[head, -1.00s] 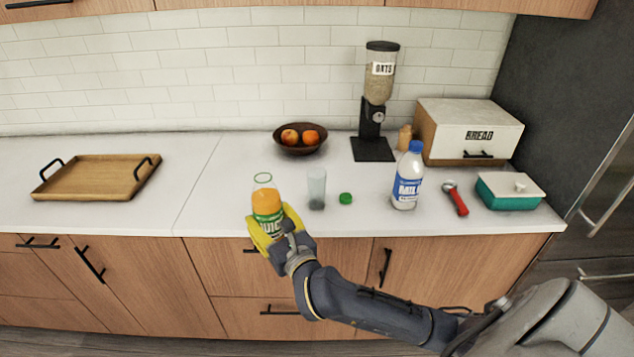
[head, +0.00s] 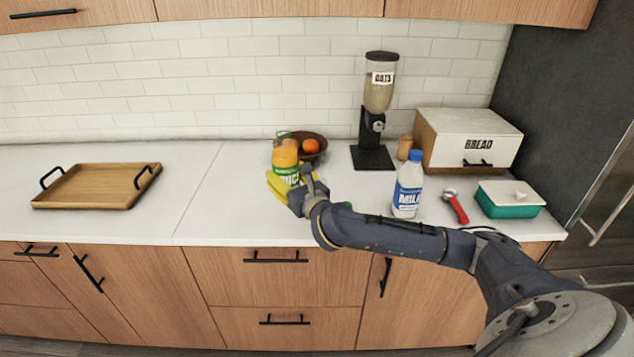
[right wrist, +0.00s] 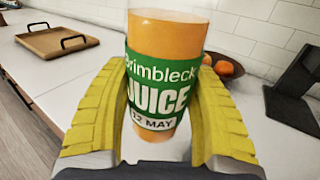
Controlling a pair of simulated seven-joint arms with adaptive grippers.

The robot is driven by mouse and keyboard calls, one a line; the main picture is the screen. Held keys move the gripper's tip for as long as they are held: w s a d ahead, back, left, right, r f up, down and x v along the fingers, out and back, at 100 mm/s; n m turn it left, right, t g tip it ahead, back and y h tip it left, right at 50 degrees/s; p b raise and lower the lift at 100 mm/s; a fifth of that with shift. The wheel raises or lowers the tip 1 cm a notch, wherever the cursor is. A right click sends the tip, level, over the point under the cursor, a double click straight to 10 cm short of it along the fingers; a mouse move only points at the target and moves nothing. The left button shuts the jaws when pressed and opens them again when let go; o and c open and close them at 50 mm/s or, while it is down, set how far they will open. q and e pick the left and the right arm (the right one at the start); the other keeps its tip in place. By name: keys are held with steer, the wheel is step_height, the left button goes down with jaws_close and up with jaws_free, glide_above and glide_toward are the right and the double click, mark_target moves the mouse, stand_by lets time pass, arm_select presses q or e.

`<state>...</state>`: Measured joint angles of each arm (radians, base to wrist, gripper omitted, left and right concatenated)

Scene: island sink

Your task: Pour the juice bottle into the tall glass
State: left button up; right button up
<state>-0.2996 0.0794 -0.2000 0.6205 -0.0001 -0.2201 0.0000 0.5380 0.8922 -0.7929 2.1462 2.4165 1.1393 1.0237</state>
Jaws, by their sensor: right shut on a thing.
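The juice bottle (head: 285,160), clear with orange juice and a green label, is held roughly upright in my right gripper (head: 284,183). In the right wrist view my yellow fingers (right wrist: 160,80) press on both sides of the juice bottle (right wrist: 165,40) around its label. The tall glass is hidden behind my right gripper and forearm in the head view, and I cannot pick it out in the wrist view. A green cap (head: 347,205) just shows above my forearm on the counter. My left gripper is not in view.
A milk bottle (head: 408,185) stands right behind my forearm. A fruit bowl (head: 318,150) is behind the juice. An oats dispenser (head: 372,155), bread box (head: 470,140), red-handled tool (head: 456,208) and teal dish (head: 508,208) stand right. A wooden tray (head: 95,185) lies left.

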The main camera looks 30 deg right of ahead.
steer(key=shift+w+f, duration=0.1)
steer(key=shift+f, duration=0.2)
steer(key=shift+a+f, duration=0.1)
steer(key=shift+a, duration=0.05)
